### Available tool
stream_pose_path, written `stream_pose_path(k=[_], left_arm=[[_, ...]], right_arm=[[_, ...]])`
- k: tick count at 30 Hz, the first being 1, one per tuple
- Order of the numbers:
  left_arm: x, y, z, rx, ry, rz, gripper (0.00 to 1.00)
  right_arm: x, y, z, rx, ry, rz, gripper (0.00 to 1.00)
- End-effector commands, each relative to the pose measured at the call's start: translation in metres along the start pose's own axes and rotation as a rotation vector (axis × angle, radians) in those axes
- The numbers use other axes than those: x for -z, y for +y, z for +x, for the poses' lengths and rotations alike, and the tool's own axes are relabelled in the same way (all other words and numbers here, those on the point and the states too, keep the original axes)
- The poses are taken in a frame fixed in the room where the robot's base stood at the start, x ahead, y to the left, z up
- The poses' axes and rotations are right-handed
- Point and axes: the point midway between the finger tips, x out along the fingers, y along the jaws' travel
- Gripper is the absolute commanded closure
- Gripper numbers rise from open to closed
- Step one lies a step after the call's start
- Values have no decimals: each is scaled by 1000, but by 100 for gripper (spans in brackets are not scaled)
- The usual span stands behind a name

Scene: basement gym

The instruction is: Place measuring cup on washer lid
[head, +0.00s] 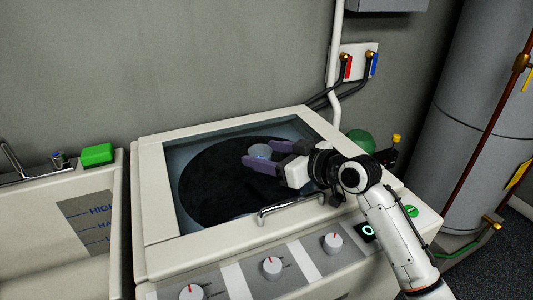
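The measuring cup (260,151) is a small, pale blue, see-through cup over the dark window of the washer lid. The washer lid (155,190) is closed, with a cream frame, a dark glass window and a metal handle at its front edge. My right gripper (261,155) reaches in from the right over the lid, with its purple fingers on either side of the cup, seemingly closed on it. The near finger hides the cup's lower part, so I cannot tell whether it touches the glass. My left gripper is not in view.
The washer's front panel has several knobs (272,267). A green round object (361,141) is behind my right arm. Hoses and a wall stand behind; a grey tank (470,110) is at right.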

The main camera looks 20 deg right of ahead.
Motion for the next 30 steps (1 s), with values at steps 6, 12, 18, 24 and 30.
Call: stream_pose_path(k=[6, 12, 18, 24, 30], left_arm=[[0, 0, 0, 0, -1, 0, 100], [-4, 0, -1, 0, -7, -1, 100], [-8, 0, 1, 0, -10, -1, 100], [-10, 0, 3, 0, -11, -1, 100], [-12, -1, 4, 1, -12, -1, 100]], right_arm=[[1, 0, 0, 0, 0, 0, 39], [1, 1, -16, -2, -2, 0, 39], [1, 0, -58, -2, -3, -5, 39], [1, 0, -97, -1, -3, -3, 39], [2, 0, -118, -1, -1, 0, 39]])
